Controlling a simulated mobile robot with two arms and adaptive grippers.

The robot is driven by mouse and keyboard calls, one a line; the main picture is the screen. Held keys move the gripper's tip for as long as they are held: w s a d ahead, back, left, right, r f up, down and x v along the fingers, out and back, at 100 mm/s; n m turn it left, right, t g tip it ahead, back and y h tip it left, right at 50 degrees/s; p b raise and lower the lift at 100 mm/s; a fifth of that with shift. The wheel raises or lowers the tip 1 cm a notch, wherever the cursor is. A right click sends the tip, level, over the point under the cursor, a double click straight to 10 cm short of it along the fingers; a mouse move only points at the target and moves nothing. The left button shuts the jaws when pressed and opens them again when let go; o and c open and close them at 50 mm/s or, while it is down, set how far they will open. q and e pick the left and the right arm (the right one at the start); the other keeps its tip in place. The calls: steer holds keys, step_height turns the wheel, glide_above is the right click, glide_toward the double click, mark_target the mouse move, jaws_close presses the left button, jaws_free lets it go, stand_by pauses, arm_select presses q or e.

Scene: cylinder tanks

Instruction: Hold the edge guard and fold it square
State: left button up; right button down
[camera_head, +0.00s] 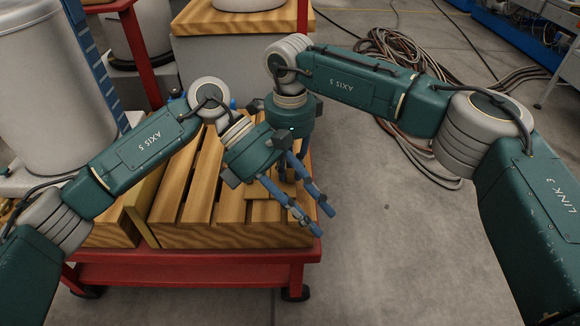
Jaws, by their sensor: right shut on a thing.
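I cannot pick out the edge guard with certainty. A wood-coloured piece (262,190) lies across the pallet slats beside the grippers and may be it. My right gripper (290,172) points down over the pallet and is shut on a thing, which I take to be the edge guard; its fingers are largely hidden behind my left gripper. My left gripper (318,215) is lower and nearer, tilted down to the right. Its blue fingers are apart with nothing visible between them, over the pallet's right edge.
The slatted wooden pallet (206,236) rests on a red cart (190,273) with wheels. A grey tank (40,95) stands at the left. A red post (140,60) rises behind. Hoses (410,45) lie on the floor at upper right.

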arm_select(q)
steer(key=w+a+r+n+t+y, duration=0.15)
steer(key=w+a+t+y, duration=0.4)
steer(key=w+a, duration=1.15)
steer(key=shift+d+x, duration=0.2)
steer(key=shift+x, duration=1)
steer(key=shift+d+x, duration=0.15)
steer(key=shift+x, duration=1.1)
steer(key=shift+d+x, duration=0.2)
steer(key=shift+x, duration=1)
steer(key=shift+s+r, duration=0.1)
steer(key=shift+r, duration=0.05)
steer(key=c, duration=0.5)
